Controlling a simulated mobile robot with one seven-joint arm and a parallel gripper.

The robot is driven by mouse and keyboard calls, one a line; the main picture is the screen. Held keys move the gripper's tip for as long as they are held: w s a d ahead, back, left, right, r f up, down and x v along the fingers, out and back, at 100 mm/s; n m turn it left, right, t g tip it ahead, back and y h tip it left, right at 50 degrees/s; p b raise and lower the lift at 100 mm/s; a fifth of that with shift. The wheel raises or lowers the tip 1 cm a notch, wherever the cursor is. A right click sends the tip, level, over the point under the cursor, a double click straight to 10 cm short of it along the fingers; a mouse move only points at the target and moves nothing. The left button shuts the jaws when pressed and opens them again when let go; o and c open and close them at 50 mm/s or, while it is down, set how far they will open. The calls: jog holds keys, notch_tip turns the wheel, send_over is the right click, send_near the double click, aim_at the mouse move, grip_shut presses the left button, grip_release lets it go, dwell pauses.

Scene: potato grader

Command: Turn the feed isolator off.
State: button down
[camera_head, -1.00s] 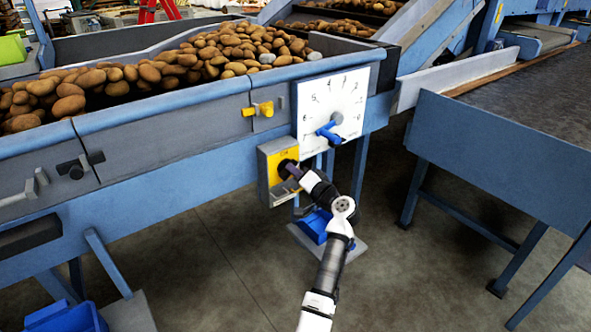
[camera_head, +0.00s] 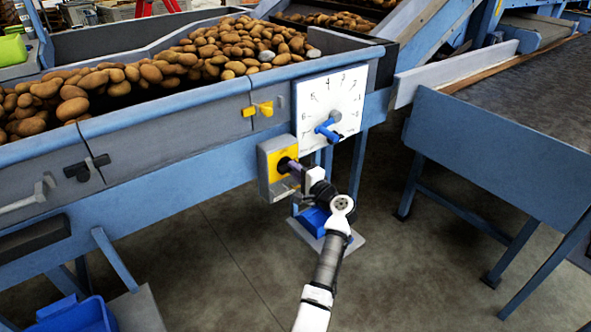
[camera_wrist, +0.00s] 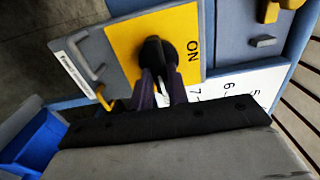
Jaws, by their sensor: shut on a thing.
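The feed isolator is a grey box (camera_head: 264,181) with a yellow plate (camera_head: 279,157), mounted on the blue frame below the dial. The wrist view shows its yellow plate (camera_wrist: 125,42), a black rotary knob (camera_wrist: 155,52) and the word ON beside the knob. My gripper (camera_head: 291,167) reaches the knob from the front right. In the wrist view my gripper's two purple fingers (camera_wrist: 161,76) are shut on the knob, one on each side. The fingers partly hide the knob, and its exact pointing is hard to tell.
A white numbered dial (camera_head: 341,97) with a blue handle (camera_head: 328,131) is just above right of the isolator. A yellow handle (camera_head: 258,109) is on the hopper side above. A blue bin (camera_head: 314,221) stands below. Potatoes (camera_head: 170,70) fill the hopper. Open floor lies in front.

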jog(key=shift+f, duration=0.1)
dwell(0.3)
jog(key=c, duration=1.4)
grip_release()
jog(key=shift+o, duration=0.2)
jog(key=shift+s+d, duration=0.1)
jog(key=b+v, duration=0.1)
jog(key=v, duration=1.2)
jog(key=shift+s+d+b, duration=0.2)
jog(key=shift+s+b, duration=0.05)
jog(key=shift+b, duration=0.15)
jog(key=shift+a, duration=0.1)
